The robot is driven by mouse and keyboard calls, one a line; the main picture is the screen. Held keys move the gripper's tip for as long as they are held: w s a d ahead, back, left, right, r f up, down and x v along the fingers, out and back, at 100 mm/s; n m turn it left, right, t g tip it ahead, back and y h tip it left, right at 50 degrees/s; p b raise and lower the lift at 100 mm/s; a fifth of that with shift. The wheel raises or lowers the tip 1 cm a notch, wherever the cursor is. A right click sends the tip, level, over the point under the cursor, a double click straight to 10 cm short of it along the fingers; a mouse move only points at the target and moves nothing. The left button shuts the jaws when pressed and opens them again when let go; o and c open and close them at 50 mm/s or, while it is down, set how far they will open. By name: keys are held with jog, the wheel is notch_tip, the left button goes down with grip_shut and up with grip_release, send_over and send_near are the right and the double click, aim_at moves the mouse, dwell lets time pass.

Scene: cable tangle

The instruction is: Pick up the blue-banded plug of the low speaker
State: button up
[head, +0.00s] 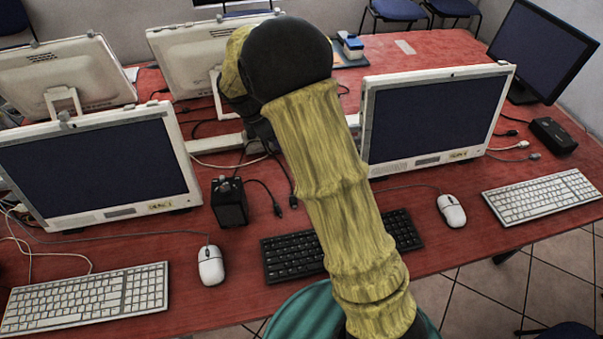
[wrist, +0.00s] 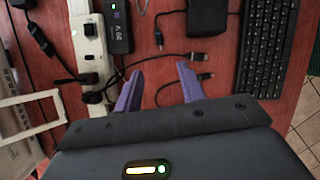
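My gripper (wrist: 159,70) shows two purple fingers, apart and empty, over the red table in the wrist view; my arm hides it in the head view. Ahead of the fingers, a dark plug with a bluish band (wrist: 159,41) lies on the table on a short cable. A black speaker box (wrist: 207,20) lies above and right of it; it seems to be the black box (head: 229,204) left of the black keyboard in the head view. Two other dark plugs (wrist: 198,56) (wrist: 206,76) lie right of the fingers. I cannot tell for sure which speaker each cable joins.
A white power strip (wrist: 88,36) with black plugs and a black adapter (wrist: 117,28) with a green light lie left of the fingers. The black keyboard (wrist: 262,45) is right. Monitors (head: 440,116) and another low black box (head: 553,134) stand on the table.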

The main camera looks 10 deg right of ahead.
jog(key=x, duration=1.1)
jog(key=shift+f, duration=0.1)
jog(key=shift+d+f, duration=0.15)
jog(key=shift+f, duration=0.05)
jog(key=shift+w, duration=0.1)
jog(key=shift+d+f, duration=0.25)
jog(key=shift+f, duration=0.05)
jog(key=x, duration=0.4)
jog(key=shift+w+f, duration=0.15)
jog(key=shift+f, duration=0.1)
grip_shut()
